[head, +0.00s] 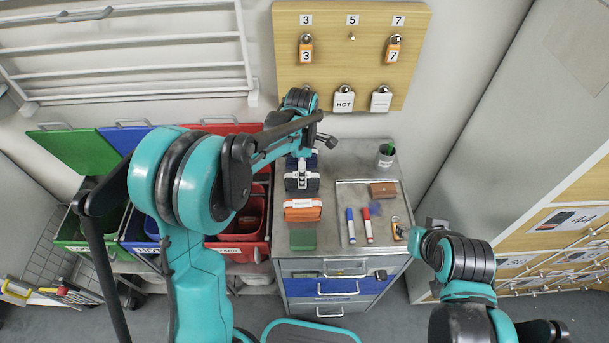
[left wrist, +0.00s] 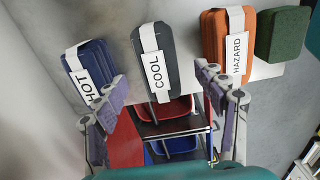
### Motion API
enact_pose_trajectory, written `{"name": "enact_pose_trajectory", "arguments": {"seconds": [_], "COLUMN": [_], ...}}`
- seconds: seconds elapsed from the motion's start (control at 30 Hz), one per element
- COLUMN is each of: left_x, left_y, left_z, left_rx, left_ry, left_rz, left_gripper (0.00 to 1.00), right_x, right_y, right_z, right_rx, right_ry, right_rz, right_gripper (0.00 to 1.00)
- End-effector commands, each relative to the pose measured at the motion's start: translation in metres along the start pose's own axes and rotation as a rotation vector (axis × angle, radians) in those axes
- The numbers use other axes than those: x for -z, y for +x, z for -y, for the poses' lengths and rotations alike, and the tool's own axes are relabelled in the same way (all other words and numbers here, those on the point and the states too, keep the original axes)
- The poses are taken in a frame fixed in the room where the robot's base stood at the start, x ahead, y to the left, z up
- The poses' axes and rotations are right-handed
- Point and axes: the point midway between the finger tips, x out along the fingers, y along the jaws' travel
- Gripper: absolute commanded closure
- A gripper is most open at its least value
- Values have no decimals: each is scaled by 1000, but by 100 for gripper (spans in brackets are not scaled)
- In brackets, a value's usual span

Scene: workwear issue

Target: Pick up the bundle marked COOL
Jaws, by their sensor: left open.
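The bundle marked COOL (left wrist: 168,45) is dark grey with a white band and label. It stands between the navy bundle marked HOT (left wrist: 92,62) and the orange bundle marked HAZARD (left wrist: 215,40) in the left wrist view. In the head view, the COOL bundle (head: 313,184) lies on the cabinet top, partly covered by my left arm. My left gripper (left wrist: 162,80) is open, its fingers spread either side of the COOL bundle's line and apart from it. My right gripper (head: 424,232) is by the cabinet's right edge; its fingers are too small to read.
A green block (head: 302,239) lies in front of the orange bundle. A tray (head: 345,240) holds markers and a brown wallet (head: 383,189). A cup (head: 386,155) stands at the back right. Open bins (head: 240,245) stand left of the cabinet; a padlock board (head: 352,75) hangs behind.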

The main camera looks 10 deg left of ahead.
Motion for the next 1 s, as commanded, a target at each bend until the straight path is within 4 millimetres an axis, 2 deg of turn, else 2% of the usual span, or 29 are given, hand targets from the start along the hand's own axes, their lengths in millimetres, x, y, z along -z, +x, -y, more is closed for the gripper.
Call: {"name": "enact_pose_trajectory", "arguments": {"seconds": [0.17,0.4,0.5,0.67,0.77,0.9,1.0], "left_x": [0,1,0,0,0,0,1], "left_y": [18,54,60,59,59,59,59], "left_z": [-2,-4,-4,-4,-4,-4,-4], "left_rx": [-1,-1,-1,-1,-1,-1,-1], "left_ry": [1,2,2,3,3,3,3], "left_rz": [0,0,0,0,0,0,0], "left_gripper": [29,29,29,29,50,87,88], "right_x": [-4,-10,-10,-10,-10,-10,-10], "right_y": [5,14,14,14,14,14,14], "right_z": [0,0,0,0,0,0,0], "right_rx": [0,0,0,0,0,0,0], "right_ry": [0,0,0,0,0,0,0], "right_rz": [0,0,0,0,0,0,0], "right_gripper": [60,60,60,60,60,60,60]}}
